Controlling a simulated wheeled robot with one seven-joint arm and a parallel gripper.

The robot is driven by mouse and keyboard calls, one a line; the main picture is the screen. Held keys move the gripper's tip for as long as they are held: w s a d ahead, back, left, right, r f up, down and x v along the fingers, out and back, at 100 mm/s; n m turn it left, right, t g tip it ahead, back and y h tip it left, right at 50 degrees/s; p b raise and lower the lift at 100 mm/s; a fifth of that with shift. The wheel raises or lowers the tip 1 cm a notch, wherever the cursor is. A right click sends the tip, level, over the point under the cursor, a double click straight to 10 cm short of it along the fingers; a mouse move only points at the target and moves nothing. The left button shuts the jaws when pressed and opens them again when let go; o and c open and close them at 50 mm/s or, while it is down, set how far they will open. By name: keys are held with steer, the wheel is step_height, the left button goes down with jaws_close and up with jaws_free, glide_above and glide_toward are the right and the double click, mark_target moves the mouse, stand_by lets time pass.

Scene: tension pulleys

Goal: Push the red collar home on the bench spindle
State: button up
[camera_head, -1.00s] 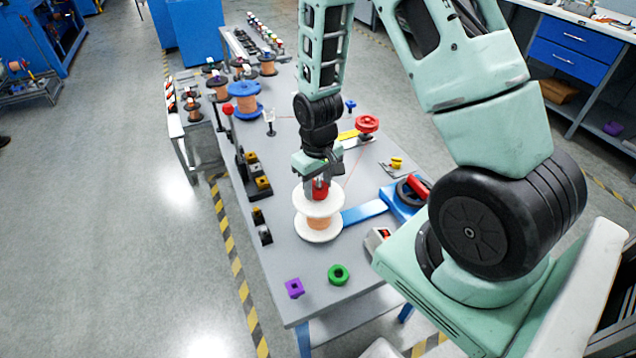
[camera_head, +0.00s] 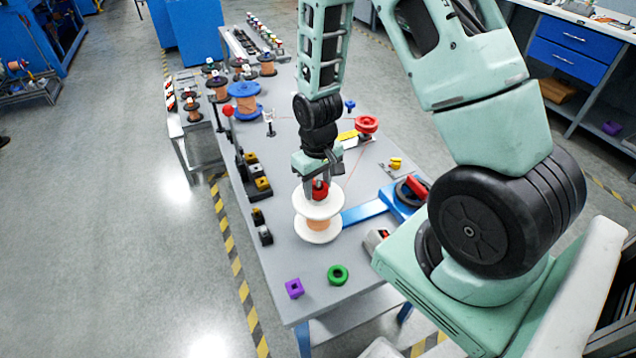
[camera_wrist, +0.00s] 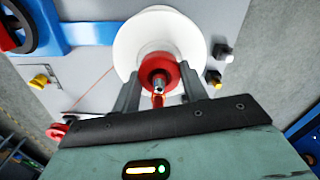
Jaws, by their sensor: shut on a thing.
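The red collar (camera_head: 320,192) sits at the top centre of a white-flanged spool of copper wire (camera_head: 318,224) on the bench. In the wrist view the red collar (camera_wrist: 158,73) is around a metal spindle tip (camera_wrist: 158,87), over the spool's white flange (camera_wrist: 150,38). My gripper (camera_head: 319,186) points down from above and is shut on the collar, with one finger on each side in the wrist view (camera_wrist: 159,84). Whether the collar touches the flange all round cannot be told.
A blue arm (camera_head: 365,212) runs right from the spool.

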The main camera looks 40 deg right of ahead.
steer(key=shift+f+b, duration=0.3)
steer(key=shift+f, duration=0.05)
steer(key=shift+r+p, duration=0.4)
steer(key=shift+p, duration=0.05)
stand_by(0.6)
steer(key=o, duration=1.1)
steer(key=shift+c, duration=0.2)
step_height(320, 180, up, 17)
steer(key=b, duration=0.1)
steer(key=shift+r, duration=0.15)
